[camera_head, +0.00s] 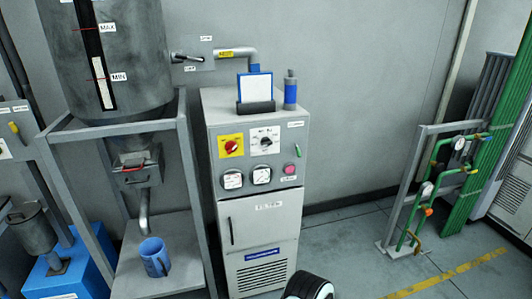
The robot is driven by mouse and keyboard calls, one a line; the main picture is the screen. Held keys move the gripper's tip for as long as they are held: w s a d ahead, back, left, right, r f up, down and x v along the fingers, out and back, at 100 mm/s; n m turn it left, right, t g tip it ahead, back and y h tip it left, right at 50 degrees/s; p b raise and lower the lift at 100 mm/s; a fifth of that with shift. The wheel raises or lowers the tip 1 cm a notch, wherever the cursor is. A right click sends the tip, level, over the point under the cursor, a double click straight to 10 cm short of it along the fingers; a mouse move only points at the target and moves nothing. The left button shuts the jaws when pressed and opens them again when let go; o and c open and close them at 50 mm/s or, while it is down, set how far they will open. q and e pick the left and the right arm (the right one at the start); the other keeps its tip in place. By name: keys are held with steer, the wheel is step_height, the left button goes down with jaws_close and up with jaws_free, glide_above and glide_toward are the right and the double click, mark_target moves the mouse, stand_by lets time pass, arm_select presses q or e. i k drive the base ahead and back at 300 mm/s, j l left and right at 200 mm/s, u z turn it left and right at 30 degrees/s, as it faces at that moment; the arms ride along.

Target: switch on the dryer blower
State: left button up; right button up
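A grey cabinet (258,200) stands upright against the wall in the middle; it looks like the dryer. Its upper panel carries a red rotary knob on a yellow plate (230,146), a black selector on a white plate (265,141), two round gauges (247,178), a pink round button or lamp (289,169) and a small green part (298,150). The labels are too small to read, so I cannot tell which control is the blower's or its setting. Neither gripper shows; a black and white part of mine is at the bottom edge.
A hopper (108,55) on a grey frame stands left of the cabinet, with a blue mug (155,257) on its lower shelf. A holder (255,92) and blue bottle (290,90) stand on the cabinet. Green pipework (437,180) is at right. The floor (350,245) right of the cabinet is clear.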

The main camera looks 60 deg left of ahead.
mark_target(299, 155)
steer(key=u, duration=1.9)
steer(key=i+l+u, duration=0.1)
steer(key=i+l, duration=0.15)
steer(key=i+l+u, duration=0.25)
steer(key=i+l, duration=0.15)
steer(key=l, duration=0.25)
steer(key=i+l+u, duration=0.1)
steer(key=l, duration=0.25)
steer(key=i+l+u, duration=0.1)
steer(key=i+l, duration=0.2)
steer(key=i+l+u, duration=0.1)
steer(key=l, duration=0.3)
steer(key=i, duration=0.05)
